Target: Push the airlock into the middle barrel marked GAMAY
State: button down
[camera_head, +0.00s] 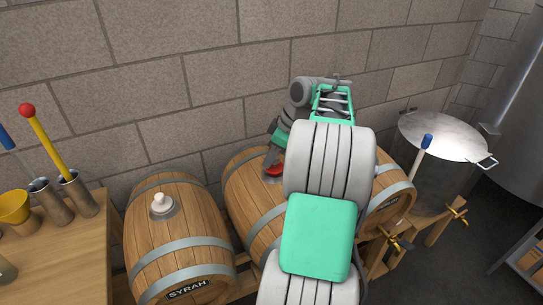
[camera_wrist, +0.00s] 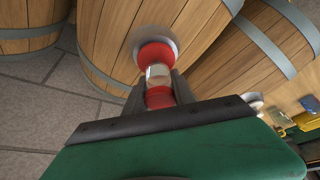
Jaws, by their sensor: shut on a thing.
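The airlock (camera_wrist: 158,74), red with a clear middle, is held between the fingers of my gripper (camera_wrist: 157,92) in the wrist view. Its far red end is at the grey round collar (camera_wrist: 152,38) on top of a barrel (camera_wrist: 112,45) and seems to touch it; I cannot tell how deep it sits. In the head view, my gripper (camera_head: 271,160) is over the middle barrel (camera_head: 243,187), with a bit of red airlock (camera_head: 274,170) showing. My arm hides much of this barrel, and no GAMAY label is visible.
The SYRAH barrel (camera_head: 175,238) at left has a white stopper (camera_head: 160,204). A third barrel (camera_head: 398,190) stands right, partly behind my arm. A wooden table (camera_head: 70,255) with a yellow funnel (camera_head: 14,207) and metal cups is far left. A lidded steel pot (camera_head: 440,137) stands right.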

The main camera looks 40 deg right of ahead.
jog(key=c, duration=1)
grip_release()
jog(key=shift+o, duration=0.4)
jog(key=o, duration=0.4)
jog(key=shift+o, duration=0.2)
notch_tip(320, 180, up, 8)
jog(key=p, duration=0.7)
